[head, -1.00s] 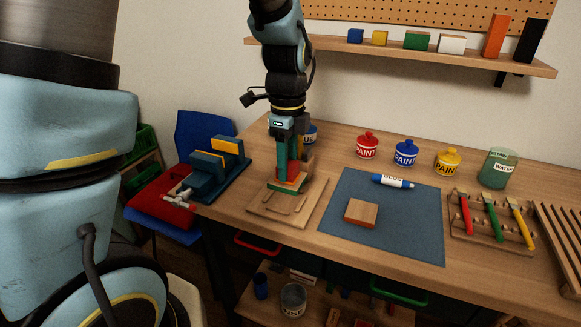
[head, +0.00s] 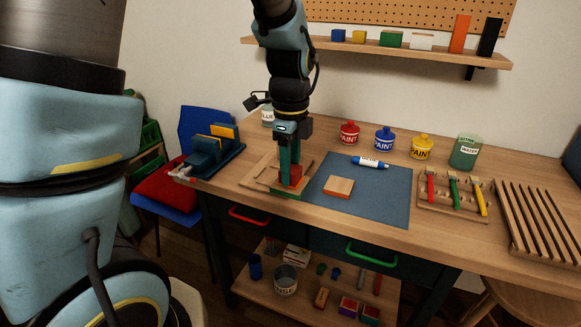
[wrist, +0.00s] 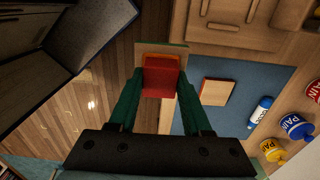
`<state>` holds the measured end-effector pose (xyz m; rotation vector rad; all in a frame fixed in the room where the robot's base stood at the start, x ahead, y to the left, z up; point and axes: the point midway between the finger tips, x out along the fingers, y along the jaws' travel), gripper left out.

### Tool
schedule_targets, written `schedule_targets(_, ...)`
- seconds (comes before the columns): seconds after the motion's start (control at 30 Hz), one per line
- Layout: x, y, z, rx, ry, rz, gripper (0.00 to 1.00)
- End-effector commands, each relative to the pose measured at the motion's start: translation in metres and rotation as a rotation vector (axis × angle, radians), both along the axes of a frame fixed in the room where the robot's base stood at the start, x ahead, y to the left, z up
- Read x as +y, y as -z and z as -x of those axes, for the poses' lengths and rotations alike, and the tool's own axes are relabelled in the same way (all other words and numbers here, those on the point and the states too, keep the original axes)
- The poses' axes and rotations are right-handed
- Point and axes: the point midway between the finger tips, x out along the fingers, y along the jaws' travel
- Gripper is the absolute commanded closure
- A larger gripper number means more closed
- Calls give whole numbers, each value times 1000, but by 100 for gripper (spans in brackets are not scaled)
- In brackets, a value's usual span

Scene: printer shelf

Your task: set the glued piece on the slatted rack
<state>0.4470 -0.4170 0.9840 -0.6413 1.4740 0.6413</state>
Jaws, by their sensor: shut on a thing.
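The glued piece is a red block (head: 295,174) on a flat green base (head: 287,191). An orange part shows behind the red block (wrist: 160,78) in the wrist view. My gripper (head: 289,172) points down and its two green fingers are shut on the piece. In the head view it appears at the front right edge of the wooden jig board (head: 258,183), near the table's front edge. How high it is above the table is hard to tell. The slatted rack (head: 508,222) lies at the table's far right, well apart from my gripper, with bare slats.
A blue mat (head: 385,200) with a wooden block (head: 339,187) and a glue tube (head: 370,162) lies right of my gripper. A vise (head: 213,152) is left.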

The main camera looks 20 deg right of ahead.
Motion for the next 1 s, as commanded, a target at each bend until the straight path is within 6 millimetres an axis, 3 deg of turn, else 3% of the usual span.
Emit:
schedule_targets(0.37, 33, 25, -34, 1, -368, -2, 100)
schedule_targets(0.57, 67, 46, -61, 2, -698, -4, 100)
schedule_targets(0.77, 125, 78, -94, 2, -1176, -6, 100)
schedule_targets(1.0, 229, 124, -121, 0, -1916, -6, 100)
